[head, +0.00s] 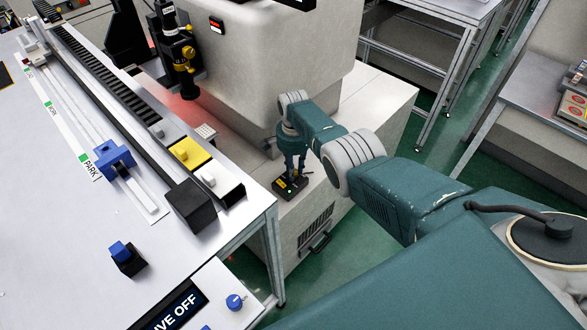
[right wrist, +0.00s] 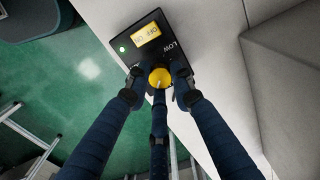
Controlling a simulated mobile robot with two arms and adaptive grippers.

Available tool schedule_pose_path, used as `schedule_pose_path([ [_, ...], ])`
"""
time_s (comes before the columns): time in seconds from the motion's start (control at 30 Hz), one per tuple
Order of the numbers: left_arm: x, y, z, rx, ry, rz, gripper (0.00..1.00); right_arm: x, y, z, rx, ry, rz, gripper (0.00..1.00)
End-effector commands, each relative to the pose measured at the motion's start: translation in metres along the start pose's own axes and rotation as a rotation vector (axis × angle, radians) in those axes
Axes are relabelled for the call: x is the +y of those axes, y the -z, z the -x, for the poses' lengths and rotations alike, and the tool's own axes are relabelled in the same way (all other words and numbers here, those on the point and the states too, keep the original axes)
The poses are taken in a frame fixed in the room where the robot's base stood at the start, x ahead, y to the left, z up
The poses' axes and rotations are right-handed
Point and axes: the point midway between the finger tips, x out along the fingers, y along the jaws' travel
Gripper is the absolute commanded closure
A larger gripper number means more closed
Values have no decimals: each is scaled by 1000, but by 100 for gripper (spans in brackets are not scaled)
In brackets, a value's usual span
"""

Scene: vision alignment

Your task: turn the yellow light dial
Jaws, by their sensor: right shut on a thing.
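The yellow light dial (right wrist: 160,78) is a round knob on a small black control box (right wrist: 149,22). The box has a yellow label and a lit green lamp, and "LOW" is printed near the dial. My right gripper (right wrist: 158,84) has its dark fingers closed around the dial in the right wrist view. In the head view my right gripper (head: 293,170) reaches down to the black box (head: 284,188), which sits on the pale machine base; the fingers hide the dial there. My left gripper is not in view.
A large pale machine (head: 275,50) stands behind the box. At left is a white table (head: 60,230) with a rail, a blue slider (head: 113,154), a yellow block (head: 189,153) and a "DRIVE OFF" style panel, partly cut off. Green floor lies right of the machine.

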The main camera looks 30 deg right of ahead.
Motion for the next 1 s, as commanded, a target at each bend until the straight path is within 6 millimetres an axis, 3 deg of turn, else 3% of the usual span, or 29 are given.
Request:
schedule_pose_path([
  [0.73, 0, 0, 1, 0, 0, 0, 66, -2, 2, 3, 3, 6, -89, 100],
  [0.77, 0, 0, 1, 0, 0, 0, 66, -3, 2, 3, 3, 6, -89, 73],
  [0.83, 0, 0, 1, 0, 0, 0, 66, -2, 2, 2, 3, 6, -89, 59],
  [1.0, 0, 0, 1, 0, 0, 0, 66, -1, 1, 1, 2, 3, -89, 58],
])
